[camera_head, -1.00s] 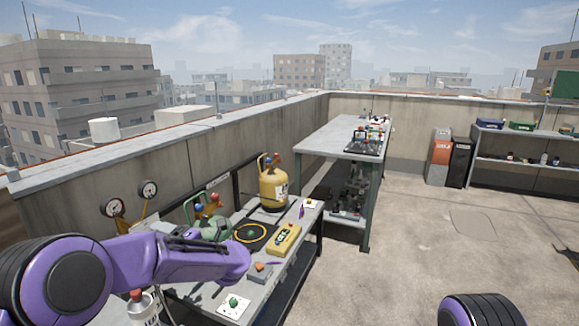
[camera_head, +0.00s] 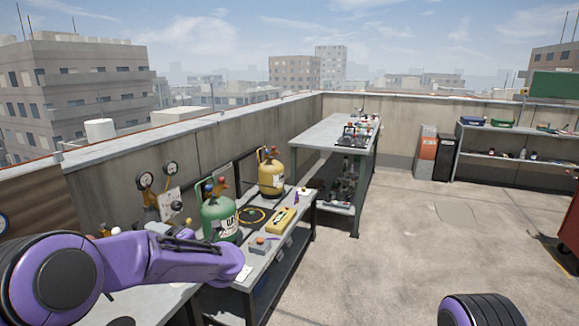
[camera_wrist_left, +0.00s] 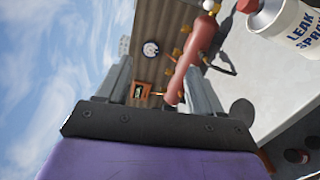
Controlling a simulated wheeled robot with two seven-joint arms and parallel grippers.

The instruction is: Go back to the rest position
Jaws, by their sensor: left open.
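My left arm comes in from the left in the head view, over the near end of the workbench (camera_head: 262,262); its gripper does not show there. In the left wrist view my left gripper (camera_wrist_left: 160,80) has its two fingers spread apart. A red tool-like object (camera_wrist_left: 198,50) shows between and beyond the fingers; I see no contact with it. A white leak spray bottle (camera_wrist_left: 290,28) with a red cap stands on a grey surface at the upper right. Of my right arm only a purple part shows at the bottom right of the head view; its gripper is out of view.
The bench holds a green cylinder (camera_head: 219,219), a yellow cylinder (camera_head: 271,175) and a yellow device (camera_head: 281,219). Gauges (camera_head: 144,181) stand behind it. A taller table (camera_head: 330,137) and shelves (camera_head: 510,160) lie beyond. The concrete floor (camera_head: 410,240) is clear. A red edge (camera_head: 569,225) shows at right.

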